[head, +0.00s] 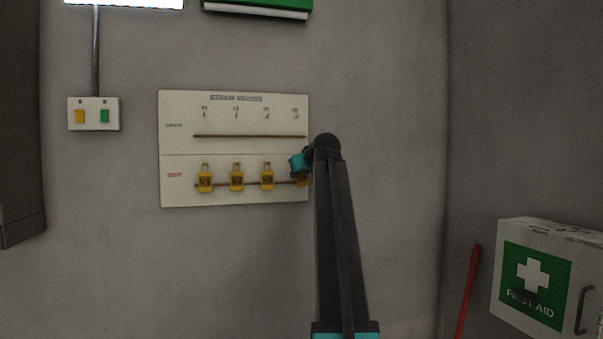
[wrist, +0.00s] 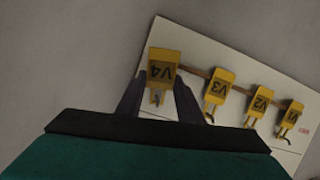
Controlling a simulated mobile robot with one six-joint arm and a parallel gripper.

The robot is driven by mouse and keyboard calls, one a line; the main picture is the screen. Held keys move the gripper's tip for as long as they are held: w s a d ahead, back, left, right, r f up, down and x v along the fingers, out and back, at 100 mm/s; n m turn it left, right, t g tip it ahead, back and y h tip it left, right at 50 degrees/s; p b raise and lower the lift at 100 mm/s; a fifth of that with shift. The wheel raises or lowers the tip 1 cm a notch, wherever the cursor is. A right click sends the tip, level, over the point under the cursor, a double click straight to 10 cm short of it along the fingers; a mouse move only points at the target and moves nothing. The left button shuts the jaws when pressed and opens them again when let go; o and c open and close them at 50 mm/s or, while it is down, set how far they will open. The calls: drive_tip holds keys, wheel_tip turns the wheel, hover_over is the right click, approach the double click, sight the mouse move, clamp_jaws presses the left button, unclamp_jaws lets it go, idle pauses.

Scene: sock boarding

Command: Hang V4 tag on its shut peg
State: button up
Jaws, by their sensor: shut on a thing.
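The yellow V4 tag (wrist: 163,66) sits between the two dark fingers of my gripper (wrist: 158,88) in the wrist view, its lettering upside down there. My gripper is shut on it. In the head view my gripper (head: 300,164) is at the right end of the board's lower row, and a bit of the V4 tag (head: 303,182) shows below it. The white tag board (head: 235,147) has an upper row with green lettering and a lower row with red lettering. The V4 peg is hidden, so I cannot tell whether the tag is on it.
Yellow tags V1 (wrist: 291,112), V2 (wrist: 260,101) and V3 (wrist: 218,87) hang along the lower row, close beside my gripper. The upper row is empty. A switch box (head: 94,114) is left of the board; a first aid box (head: 545,275) is at the lower right.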

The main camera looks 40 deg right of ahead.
idle(0.4)
drive_tip(key=o, duration=1.1)
drive_tip(key=shift+c, duration=0.2)
drive_tip(key=b+v, duration=0.4)
drive_tip(key=v, duration=0.9)
drive_tip(key=shift+s+a, duration=0.15)
drive_tip(key=shift+s, duration=0.25)
